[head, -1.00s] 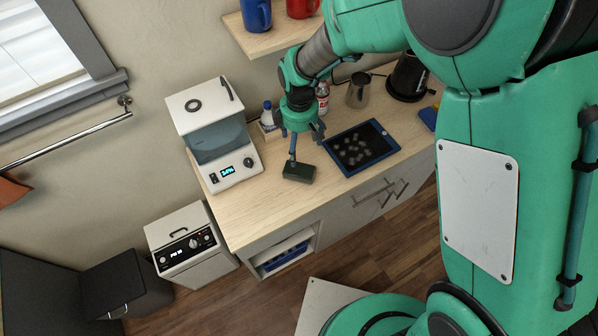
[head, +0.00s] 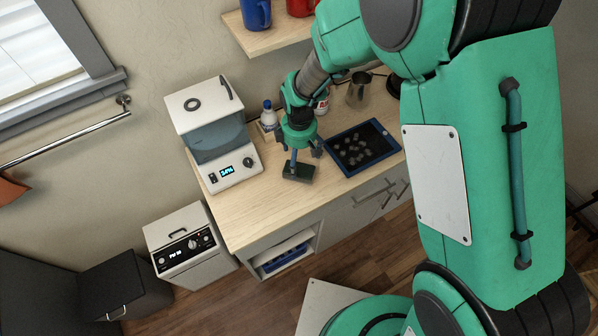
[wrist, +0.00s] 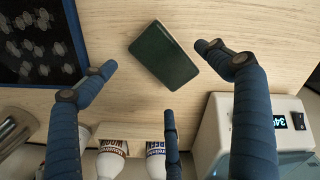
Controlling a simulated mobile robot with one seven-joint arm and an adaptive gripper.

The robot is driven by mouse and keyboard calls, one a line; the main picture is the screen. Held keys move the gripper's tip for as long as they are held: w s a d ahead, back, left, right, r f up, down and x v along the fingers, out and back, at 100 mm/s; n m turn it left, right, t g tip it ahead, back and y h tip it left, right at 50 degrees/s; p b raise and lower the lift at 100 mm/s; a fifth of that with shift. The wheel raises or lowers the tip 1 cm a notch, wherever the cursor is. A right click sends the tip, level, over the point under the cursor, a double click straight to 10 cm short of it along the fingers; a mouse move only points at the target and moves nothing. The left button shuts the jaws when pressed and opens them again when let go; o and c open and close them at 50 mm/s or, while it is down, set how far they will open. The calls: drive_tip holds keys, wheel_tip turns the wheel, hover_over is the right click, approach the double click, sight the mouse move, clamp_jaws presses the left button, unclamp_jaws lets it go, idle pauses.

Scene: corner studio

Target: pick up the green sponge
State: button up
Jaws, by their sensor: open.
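The green sponge (wrist: 164,56) is a dark green rectangular block lying flat on the light wood counter (wrist: 115,108). In the wrist view it sits at the top centre, slightly turned, just beyond and between the spread fingers. My gripper (wrist: 158,80) is open and empty, with two fingers on either side and a third below. In the head view my gripper (head: 303,160) hangs over the counter close above the sponge (head: 299,172), one finger passing in front of it. I cannot tell whether any finger touches it.
A blue-rimmed dark tray (head: 342,168) with several pale lumps lies right of the sponge. A white appliance (head: 236,172) with a lit display stands left. Bottles (head: 268,113) stand behind. Bare counter lies between the appliance and the sponge.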

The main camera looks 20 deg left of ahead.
sight(299, 166)
drive_tip(key=shift+s+f+b, duration=0.1)
drive_tip(key=shift+f+b, duration=0.4)
drive_tip(key=shift+f, duration=2.1)
drive_tip(key=c, duration=1.2)
drive_tip(key=shift+r, duration=0.1)
drive_tip(key=shift+r, duration=0.7)
wheel_tip(299, 166, up, 2)
drive_tip(key=shift+r+p, duration=0.2)
drive_tip(key=shift+p, duration=0.25)
drive_tip(key=s+d+r+p, duration=0.1)
drive_tip(key=s+d, duration=0.8)
drive_tip(key=s, duration=0.4)
